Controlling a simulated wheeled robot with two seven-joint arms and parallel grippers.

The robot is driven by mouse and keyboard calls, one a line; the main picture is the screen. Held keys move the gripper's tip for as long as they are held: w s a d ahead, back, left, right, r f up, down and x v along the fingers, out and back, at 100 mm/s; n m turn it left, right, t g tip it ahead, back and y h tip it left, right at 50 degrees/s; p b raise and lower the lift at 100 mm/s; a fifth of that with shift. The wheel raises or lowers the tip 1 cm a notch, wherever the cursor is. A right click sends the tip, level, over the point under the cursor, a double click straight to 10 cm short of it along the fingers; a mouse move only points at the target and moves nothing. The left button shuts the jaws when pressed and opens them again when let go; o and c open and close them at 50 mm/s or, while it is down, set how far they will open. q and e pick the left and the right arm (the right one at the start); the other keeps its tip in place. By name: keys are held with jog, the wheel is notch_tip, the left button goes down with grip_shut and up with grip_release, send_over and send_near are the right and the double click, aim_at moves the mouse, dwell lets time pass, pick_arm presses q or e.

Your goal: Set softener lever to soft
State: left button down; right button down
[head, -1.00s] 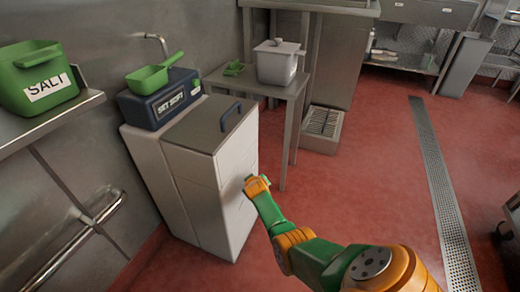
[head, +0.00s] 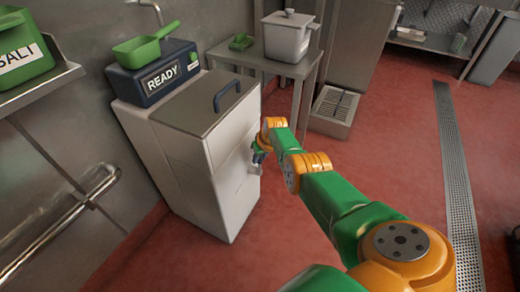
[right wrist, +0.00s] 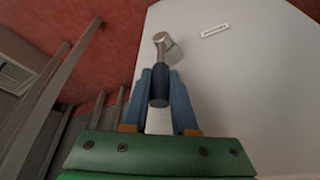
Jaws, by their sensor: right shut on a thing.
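The softener is a tall white cabinet (head: 185,150) with a grey lid, left of centre in the head view. Its dark display box (head: 155,75) reads READY. The softener lever (right wrist: 161,75) has a metal stem and a dark grip and stands out from the white side panel in the right wrist view. My right gripper (right wrist: 160,92) is shut on the lever's dark grip, with a blue finger on each side. In the head view my right gripper (head: 258,155) is at the cabinet's right side, where the lever is mostly hidden. My left gripper is out of view.
A green scoop (head: 142,46) lies on top of the display box. A green salt bin (head: 22,48) stands on a shelf at the left. A steel table (head: 255,60) with a lidded grey pot (head: 288,38) stands behind. Red floor is open to the right.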

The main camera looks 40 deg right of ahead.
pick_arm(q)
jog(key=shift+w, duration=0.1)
pick_arm(e)
jog(key=shift+w+r, duration=0.1)
jog(key=c, duration=0.7)
grip_release()
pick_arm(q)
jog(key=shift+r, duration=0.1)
pick_arm(e)
jog(key=shift+r+p, duration=0.1)
jog(key=shift+p, duration=0.25)
pick_arm(q)
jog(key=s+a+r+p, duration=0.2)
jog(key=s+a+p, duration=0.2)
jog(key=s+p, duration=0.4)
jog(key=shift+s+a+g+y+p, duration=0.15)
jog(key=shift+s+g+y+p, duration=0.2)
jog(key=shift+p, duration=0.35)
pick_arm(e)
jog(key=v, duration=0.6)
jog(key=shift+s+r, duration=0.25)
jog(key=shift+r, duration=0.05)
